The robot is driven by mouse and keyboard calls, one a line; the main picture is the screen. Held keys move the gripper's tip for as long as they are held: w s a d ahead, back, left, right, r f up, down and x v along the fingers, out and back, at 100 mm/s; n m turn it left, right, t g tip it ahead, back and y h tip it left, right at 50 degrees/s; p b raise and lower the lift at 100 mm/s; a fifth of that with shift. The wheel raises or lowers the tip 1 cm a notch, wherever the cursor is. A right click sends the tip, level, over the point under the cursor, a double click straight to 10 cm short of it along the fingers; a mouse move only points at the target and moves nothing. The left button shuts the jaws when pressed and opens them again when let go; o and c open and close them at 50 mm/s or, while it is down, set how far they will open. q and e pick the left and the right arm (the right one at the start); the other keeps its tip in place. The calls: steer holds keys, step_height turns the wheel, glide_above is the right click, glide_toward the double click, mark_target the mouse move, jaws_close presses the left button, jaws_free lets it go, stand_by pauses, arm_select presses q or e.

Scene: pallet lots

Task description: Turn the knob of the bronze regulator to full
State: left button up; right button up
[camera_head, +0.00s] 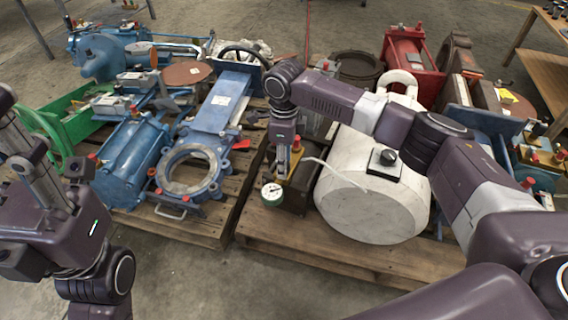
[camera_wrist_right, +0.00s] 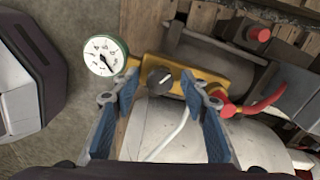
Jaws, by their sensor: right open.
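The bronze regulator shows in the right wrist view as a yellow-brown body (camera_wrist_right: 188,77) with a dark round knob (camera_wrist_right: 160,80) bearing a light pointer mark. A green-rimmed white gauge (camera_wrist_right: 104,56) sits at its left end. In the head view the gauge (camera_head: 272,193) is clear, while my right gripper (camera_head: 287,170) hides most of the regulator. My right gripper (camera_wrist_right: 160,88) is open, with one blue-padded finger on each side of the knob. I cannot tell whether either touches it. My left gripper (camera_head: 30,165) is far left, away from the regulator; its finger opening is unclear.
A wooden pallet (camera_head: 310,248) lies below. Blue flanged valve parts (camera_head: 190,170) crowd the left pallet. Another brass fitting (camera_head: 545,157) is at the far right. The front floor is clear.

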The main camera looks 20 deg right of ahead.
jaws_close()
stand_by(0.3)
steer(key=shift+r+p, duration=0.15)
steer(key=shift+p, duration=0.45)
